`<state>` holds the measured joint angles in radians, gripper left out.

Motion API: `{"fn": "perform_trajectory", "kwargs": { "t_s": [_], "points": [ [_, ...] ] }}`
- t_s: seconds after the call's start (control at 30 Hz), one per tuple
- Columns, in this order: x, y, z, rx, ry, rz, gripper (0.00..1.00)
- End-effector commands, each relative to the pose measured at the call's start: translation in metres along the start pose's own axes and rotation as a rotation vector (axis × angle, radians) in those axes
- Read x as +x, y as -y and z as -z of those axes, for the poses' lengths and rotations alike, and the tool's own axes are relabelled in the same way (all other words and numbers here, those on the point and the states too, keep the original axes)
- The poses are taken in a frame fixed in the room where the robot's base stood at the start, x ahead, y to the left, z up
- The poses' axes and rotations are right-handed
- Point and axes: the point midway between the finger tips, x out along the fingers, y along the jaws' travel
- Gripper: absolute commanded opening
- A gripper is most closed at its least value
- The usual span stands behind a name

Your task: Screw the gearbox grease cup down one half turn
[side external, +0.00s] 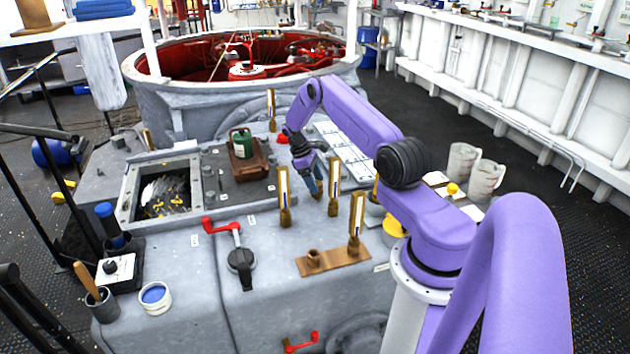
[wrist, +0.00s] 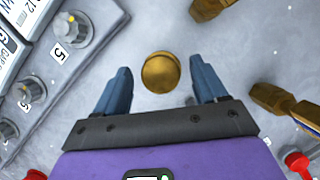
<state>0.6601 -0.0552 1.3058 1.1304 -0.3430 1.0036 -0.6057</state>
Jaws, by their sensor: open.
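A round brass cap (wrist: 160,72), which looks like the grease cup seen from above, stands on the grey deck in the wrist view. My gripper (wrist: 159,80) is open, with one blue finger on each side of the cap. A gap shows between the cap and each finger, and nothing is held. In the side external view my gripper (side external: 314,182) points down low over the grey gearbox top (side external: 235,200). The cup cannot be made out clearly there, behind the fingers and beside the gauges. Its height relative to the fingertips is hard to judge.
Upright brass gauges (side external: 284,197) (side external: 334,190) stand close on both sides of my gripper; brass fittings (wrist: 270,97) also show at right in the wrist view. Numbered knobs (wrist: 70,30) lie left. A green can (side external: 241,143), red-handled lever (side external: 230,226) and open hatch (side external: 128,205) are farther left.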

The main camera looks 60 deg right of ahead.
Motion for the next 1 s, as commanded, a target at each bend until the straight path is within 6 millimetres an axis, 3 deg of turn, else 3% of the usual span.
{"fn": "perform_trajectory", "kwargs": {
  "t_s": [0.17, 0.33, 0.67, 1.0],
  "points": [
    [-0.0001, 0.0001, 0.0, 0.0, 0.0, 0.0, 0.71],
    [-0.0003, 0.0001, 0.0, 0.0, 0.0, 0.0, 0.16],
    [-0.0004, 0.0003, 0.0002, 0.028, 0.001, 0.013, 0.15],
    [-0.0005, -0.0012, 0.0005, 0.218, -0.001, 0.091, 0.15]
  ]
}}
